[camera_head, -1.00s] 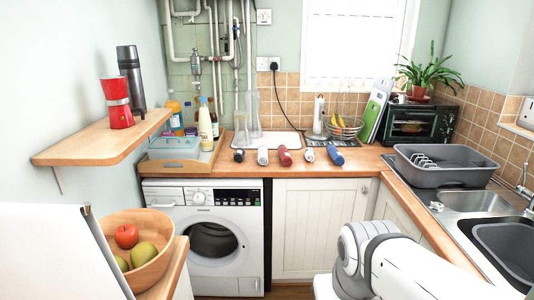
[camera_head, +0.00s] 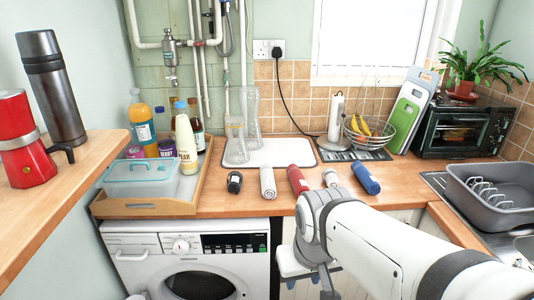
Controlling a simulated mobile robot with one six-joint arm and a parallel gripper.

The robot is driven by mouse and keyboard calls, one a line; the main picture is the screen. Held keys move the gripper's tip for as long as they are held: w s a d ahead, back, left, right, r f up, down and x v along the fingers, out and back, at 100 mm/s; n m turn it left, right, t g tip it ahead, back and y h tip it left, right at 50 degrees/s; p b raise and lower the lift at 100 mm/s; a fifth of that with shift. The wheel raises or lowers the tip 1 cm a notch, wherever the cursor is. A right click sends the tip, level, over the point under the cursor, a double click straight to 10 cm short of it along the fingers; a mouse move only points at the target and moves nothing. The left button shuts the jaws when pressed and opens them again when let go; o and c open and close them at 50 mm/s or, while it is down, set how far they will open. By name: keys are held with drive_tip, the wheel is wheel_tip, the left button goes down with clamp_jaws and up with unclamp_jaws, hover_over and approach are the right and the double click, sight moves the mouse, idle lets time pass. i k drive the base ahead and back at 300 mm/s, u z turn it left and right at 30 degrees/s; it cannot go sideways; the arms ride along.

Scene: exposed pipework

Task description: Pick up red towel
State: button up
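The red towel (camera_head: 297,179) is a small roll lying on the wooden counter. It is in the middle of a row of rolled towels, between a white roll (camera_head: 267,182) on its left and a grey-white roll (camera_head: 330,178) on its right. My white arm reaches in from the lower right, and its wrist is just in front of and below the red towel in the picture. My gripper (camera_head: 309,284) hangs below the wrist at the bottom edge, in front of the cabinet. Its fingers are mostly cut off, so their opening does not show. The red towel looks untouched.
A black roll (camera_head: 234,183) and a blue roll (camera_head: 366,179) end the row. A wooden tray (camera_head: 150,208) with bottles stands left, and a glass carafe (camera_head: 235,140) behind. A shelf (camera_head: 75,190) juts out at left. A grey dish rack (camera_head: 490,195) stands right.

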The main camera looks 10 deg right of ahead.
sight(299, 185)
drive_tip(key=z, duration=0.3)
drive_tip(key=i, duration=0.9)
drive_tip(key=z, duration=0.55)
